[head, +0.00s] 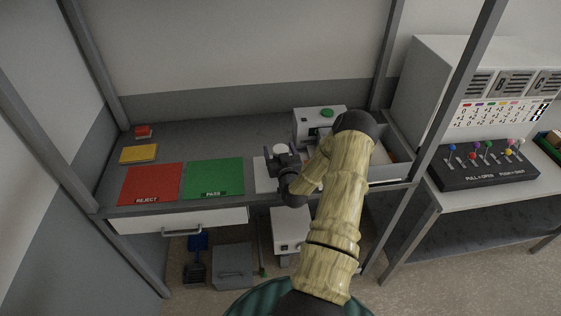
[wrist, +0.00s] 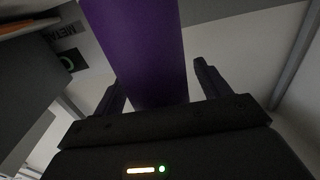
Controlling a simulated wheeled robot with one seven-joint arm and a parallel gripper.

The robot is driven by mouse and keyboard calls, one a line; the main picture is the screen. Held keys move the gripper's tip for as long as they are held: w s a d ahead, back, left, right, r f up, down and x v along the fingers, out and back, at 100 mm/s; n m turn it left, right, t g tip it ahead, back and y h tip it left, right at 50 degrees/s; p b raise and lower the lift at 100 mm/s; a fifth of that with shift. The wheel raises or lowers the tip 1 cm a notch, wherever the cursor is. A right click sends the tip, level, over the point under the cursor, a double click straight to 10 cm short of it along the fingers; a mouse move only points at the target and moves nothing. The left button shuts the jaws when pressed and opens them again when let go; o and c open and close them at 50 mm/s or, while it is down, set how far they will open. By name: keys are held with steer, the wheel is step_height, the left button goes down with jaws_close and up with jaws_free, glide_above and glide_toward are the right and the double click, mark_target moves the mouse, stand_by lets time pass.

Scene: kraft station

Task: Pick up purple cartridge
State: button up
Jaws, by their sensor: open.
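The purple cartridge (wrist: 138,45) is a smooth purple cylinder in the wrist view. It fills the upper middle and comes down between the two fingers of my gripper (wrist: 155,88). The fingers stand apart on either side of it, with a clear gap on the right. The left finger lies close to its edge; I cannot tell whether they touch. In the head view my gripper (head: 284,160) is over the right part of the workbench, and the purple cartridge is not discernible there, probably hidden by my arm.
A green PASS mat (head: 213,178) and red REJECT mat (head: 152,183) lie left of my gripper. A grey machine with a green button (head: 327,113) stands behind it. Shelf posts (head: 449,100) frame the bench. A lever panel (head: 482,165) is at the right.

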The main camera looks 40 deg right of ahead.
steer(key=c, duration=1.2)
steer(key=shift+r, duration=0.1)
steer(key=shift+r+b, duration=1.35)
steer(key=shift+r, duration=3.6)
